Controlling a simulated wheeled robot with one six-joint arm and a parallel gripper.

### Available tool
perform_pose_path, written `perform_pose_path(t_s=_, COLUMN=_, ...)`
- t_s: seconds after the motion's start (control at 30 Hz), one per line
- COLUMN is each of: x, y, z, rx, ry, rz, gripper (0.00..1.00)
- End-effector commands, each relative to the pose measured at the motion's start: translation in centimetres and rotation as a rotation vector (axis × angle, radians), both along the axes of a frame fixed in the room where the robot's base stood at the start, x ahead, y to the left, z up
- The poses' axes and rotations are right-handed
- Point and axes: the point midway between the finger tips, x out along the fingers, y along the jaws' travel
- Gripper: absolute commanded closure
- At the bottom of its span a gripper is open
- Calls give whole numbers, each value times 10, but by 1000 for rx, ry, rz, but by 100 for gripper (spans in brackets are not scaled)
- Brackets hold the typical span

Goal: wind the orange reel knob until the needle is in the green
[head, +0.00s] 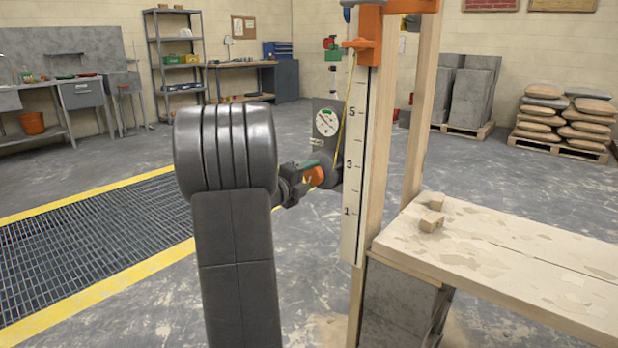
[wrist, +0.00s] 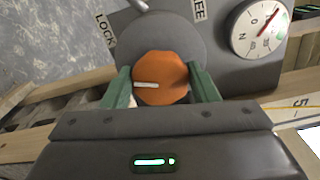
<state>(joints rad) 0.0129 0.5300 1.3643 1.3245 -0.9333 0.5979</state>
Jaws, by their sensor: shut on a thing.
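The orange reel knob (wrist: 165,66) sits on a dark round reel (wrist: 188,40) in the wrist view, with a white mark pointing left. My gripper (wrist: 161,88) has its green fingers on both sides of the knob, shut on it. In the head view my gripper (head: 308,174) meets the orange knob (head: 316,177) beside the post; the fingers partly hide it. The round white gauge (wrist: 257,30) has a thin red needle slanting to the upper right. The gauge also shows in the head view (head: 327,122). I cannot tell clearly whether the needle lies in a green band.
A grey lever (wrist: 139,4) stands between the LOCK lettering and another partly cut-off label. A numbered white scale board (head: 356,165) runs down the wooden post just right of the knob. A plank table (head: 500,245) stands at the right. The floor grating (head: 90,235) lies left.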

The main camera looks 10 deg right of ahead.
Motion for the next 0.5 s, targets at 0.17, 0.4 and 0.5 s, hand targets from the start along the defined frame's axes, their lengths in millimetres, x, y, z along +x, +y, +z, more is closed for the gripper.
perform_pose_path(t_s=0.17, x=0, y=0, z=-2, rx=2, ry=3, rz=0, gripper=29)
perform_pose_path(t_s=0.4, x=0, y=0, z=-1, rx=0, ry=2, rz=-1, gripper=24)
perform_pose_path(t_s=0.5, x=-1, y=1, z=0, rx=0, ry=1, rz=0, gripper=24)
